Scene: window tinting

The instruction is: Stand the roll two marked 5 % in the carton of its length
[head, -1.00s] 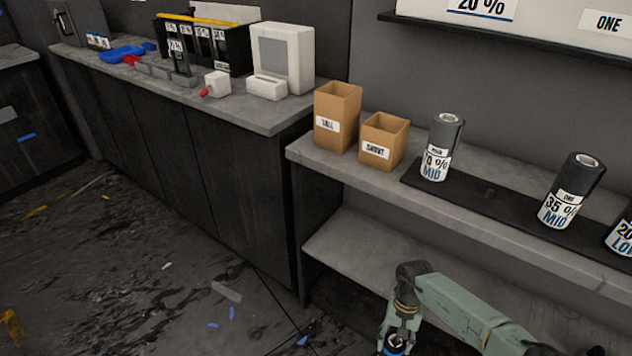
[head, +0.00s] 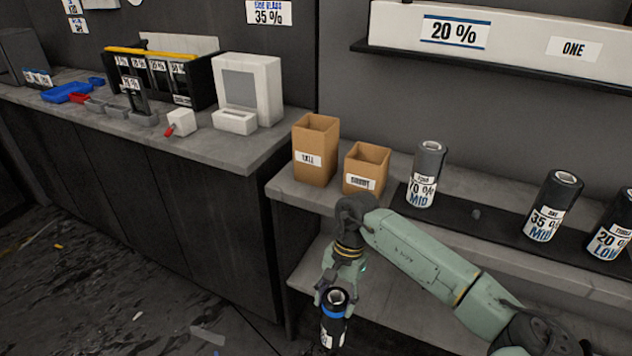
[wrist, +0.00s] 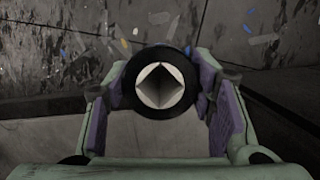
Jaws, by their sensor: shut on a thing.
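My gripper (head: 335,283) is shut on a dark roll (head: 334,328), held upright in front of the shelf and below its top. In the wrist view the roll (wrist: 160,85) shows end-on with its pale hollow core, between the fingers (wrist: 162,100). Its label is small and mostly cut off, so I cannot read the marking. The tall carton (head: 316,153), marked TALL, stands open and upright at the left end of the shelf top. The shorter carton (head: 366,168), marked SHORT, stands open just right of it. No roll shows above either rim.
Rolls marked 70 % (head: 426,175), 35 % (head: 552,207) and 20 % (head: 612,226) stand upright on a dark mat (head: 472,229) right of the cartons. A counter (head: 230,150) with a white machine (head: 248,92) is at the left. A wall shelf (head: 480,62) hangs above.

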